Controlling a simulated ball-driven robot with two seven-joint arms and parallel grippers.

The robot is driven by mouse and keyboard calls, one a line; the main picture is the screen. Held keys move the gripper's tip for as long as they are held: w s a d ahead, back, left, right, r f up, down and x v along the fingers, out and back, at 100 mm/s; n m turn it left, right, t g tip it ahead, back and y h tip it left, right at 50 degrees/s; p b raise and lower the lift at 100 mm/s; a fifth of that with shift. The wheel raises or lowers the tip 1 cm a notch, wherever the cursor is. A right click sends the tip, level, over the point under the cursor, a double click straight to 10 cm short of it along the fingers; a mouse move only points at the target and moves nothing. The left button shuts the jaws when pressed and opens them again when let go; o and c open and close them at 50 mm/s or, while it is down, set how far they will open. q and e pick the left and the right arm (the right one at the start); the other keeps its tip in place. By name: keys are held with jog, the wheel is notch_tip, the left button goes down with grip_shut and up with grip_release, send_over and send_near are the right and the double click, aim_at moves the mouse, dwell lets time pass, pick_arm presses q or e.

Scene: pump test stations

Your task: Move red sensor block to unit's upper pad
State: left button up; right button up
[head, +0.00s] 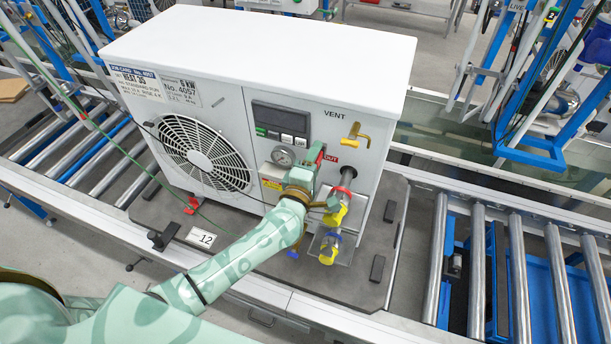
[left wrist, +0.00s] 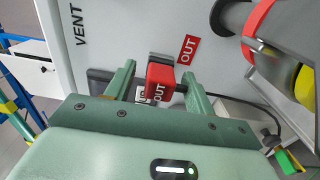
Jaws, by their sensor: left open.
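The white unit (head: 240,60) stands on a dark pallet board, its front panel marked VENT and OUT. The red sensor block (left wrist: 160,82), lettered OUT, shows in the left wrist view at the panel, beside the red OUT label (left wrist: 187,50). My left gripper (left wrist: 160,76) has its two green fingers apart, one on each side of the block. Whether they touch it I cannot tell. In the head view this gripper (head: 315,165) is at the panel's right part and largely hides the block. I cannot make out an upper pad clearly. My right gripper is not in view.
A pipe with a red collar (head: 347,175) and yellow-handled valves (head: 330,248) stand close right of my left gripper. A brass fitting (head: 355,134) juts out above. A round gauge (head: 283,156) is to the left. Roller conveyors (head: 520,275) flank the pallet.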

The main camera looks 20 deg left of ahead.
pick_arm(q)
jog(key=s, duration=1.5)
jog(key=shift+s+a, duration=0.25)
jog(key=shift+s, duration=0.15)
